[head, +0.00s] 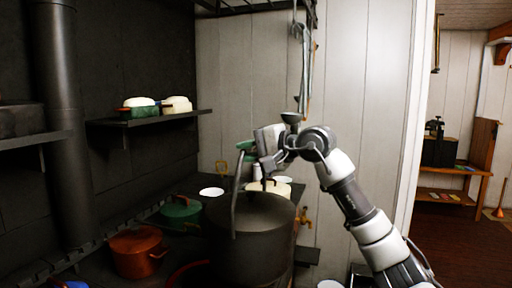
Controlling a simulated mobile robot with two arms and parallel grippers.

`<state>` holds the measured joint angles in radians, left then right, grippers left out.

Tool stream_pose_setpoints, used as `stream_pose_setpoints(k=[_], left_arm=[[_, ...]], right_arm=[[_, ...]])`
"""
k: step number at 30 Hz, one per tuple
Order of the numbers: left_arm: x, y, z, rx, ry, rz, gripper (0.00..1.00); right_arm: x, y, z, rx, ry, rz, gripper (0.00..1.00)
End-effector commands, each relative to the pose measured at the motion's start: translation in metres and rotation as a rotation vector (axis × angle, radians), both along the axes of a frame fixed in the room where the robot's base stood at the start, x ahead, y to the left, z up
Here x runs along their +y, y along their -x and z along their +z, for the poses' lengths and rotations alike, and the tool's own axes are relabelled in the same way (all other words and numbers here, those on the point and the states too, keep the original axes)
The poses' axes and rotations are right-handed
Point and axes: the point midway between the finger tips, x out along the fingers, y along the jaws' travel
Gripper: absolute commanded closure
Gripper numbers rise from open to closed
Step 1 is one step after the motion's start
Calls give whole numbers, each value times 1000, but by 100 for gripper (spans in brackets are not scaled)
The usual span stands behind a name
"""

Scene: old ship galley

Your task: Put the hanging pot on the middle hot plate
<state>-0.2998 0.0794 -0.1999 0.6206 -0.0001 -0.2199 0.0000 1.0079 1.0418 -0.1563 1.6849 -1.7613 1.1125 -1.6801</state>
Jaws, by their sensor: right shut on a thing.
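The hanging pot (250,243) is a large dark pot with a lid and a tall bail handle (235,205). It is upright in the lower middle of the head view, over the dark stove. My right gripper (267,172) is above the pot and shut on its handle; the exact grip is partly hidden by the fingers. The pot hides the stove surface under it, so I cannot tell whether its base touches. The middle hot plate cannot be made out. My left gripper is not in view.
An orange-brown pot (137,252) and a green pot (181,213) stand left of the dark pot. A white dish (211,192) lies behind. A wall shelf (150,119) holds lidded dishes. Utensils (303,65) hang above my gripper. A white wall edge (411,110) stands at right.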

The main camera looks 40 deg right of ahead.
Motion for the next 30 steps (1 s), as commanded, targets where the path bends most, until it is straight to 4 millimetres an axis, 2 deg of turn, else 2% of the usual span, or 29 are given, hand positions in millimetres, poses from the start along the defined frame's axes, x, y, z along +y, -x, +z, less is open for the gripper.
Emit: stream_pose_setpoints(k=[1,30], left_arm=[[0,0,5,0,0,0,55],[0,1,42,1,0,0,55]], right_arm=[[1,-2,7,-13,-2,0,100],[38,-63,5,-13,-2,1,100]])
